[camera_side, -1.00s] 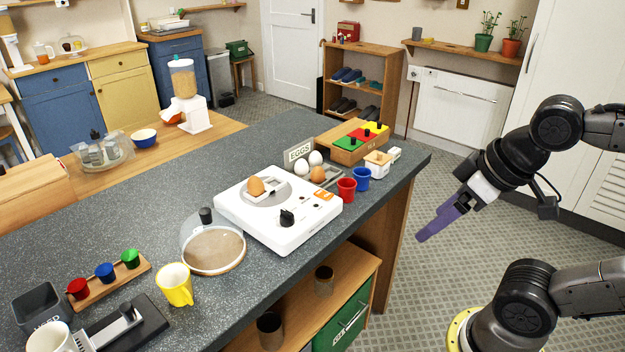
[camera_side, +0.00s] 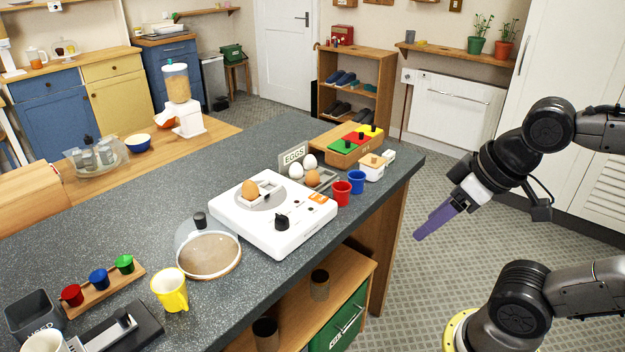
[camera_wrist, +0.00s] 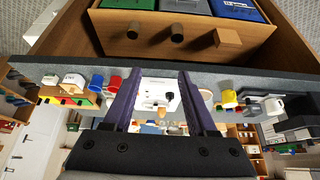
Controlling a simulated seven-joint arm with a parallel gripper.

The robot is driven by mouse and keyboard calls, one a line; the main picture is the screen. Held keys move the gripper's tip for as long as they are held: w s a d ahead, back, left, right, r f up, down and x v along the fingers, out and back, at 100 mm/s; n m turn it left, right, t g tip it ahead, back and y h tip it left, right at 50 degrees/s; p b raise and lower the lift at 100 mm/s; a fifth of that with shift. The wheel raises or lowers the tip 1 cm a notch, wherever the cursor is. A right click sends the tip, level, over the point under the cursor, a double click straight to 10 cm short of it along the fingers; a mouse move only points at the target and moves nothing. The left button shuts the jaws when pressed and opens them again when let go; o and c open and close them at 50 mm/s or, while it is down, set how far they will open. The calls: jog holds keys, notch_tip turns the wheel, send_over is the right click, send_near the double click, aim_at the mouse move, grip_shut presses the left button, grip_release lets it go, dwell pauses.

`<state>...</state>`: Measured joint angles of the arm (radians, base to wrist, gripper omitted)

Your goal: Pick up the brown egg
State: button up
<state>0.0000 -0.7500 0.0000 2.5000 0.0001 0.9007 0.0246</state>
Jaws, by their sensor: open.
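One brown egg (camera_side: 250,188) sits on the round plate on top of the white appliance (camera_side: 262,236). A second brown egg (camera_side: 313,178) sits in the tray by the EGGS sign (camera_side: 294,154), beside two white eggs (camera_side: 303,166). My gripper (camera_side: 428,227) is open and empty, out over the floor to the right of the counter, well apart from the eggs. In the wrist view the fingers of my gripper (camera_wrist: 158,76) stand apart. The white appliance (camera_wrist: 158,88) shows between them, small and far; I cannot clearly tell the eggs there.
Red cup (camera_side: 341,193) and blue cup (camera_side: 356,181) stand right of the appliance. A glass dome (camera_side: 207,245), yellow mug (camera_side: 171,290) and small cups on a rack (camera_side: 98,280) are at the left. A wooden box with coloured lids (camera_side: 352,145) stands behind. Open floor lies around my gripper.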

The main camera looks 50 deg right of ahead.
jog(key=w+r+m, duration=0.7)
jog(key=r+m, duration=0.4)
jog(key=r, duration=0.2)
jog(key=w+d+r+m+g, duration=0.1)
jog(key=w+d+r+m, duration=0.1)
jog(key=w+r+m, duration=0.3)
jog(key=m+g, duration=0.5)
jog(key=m, duration=0.2)
send_over(313, 173)
jog(key=w, duration=0.1)
notch_tip(313, 173, down, 19)
jog(key=f, duration=1.3)
jog(key=shift+s+d, duration=0.15)
jog(key=shift+d, duration=0.2)
jog(key=c, duration=0.5)
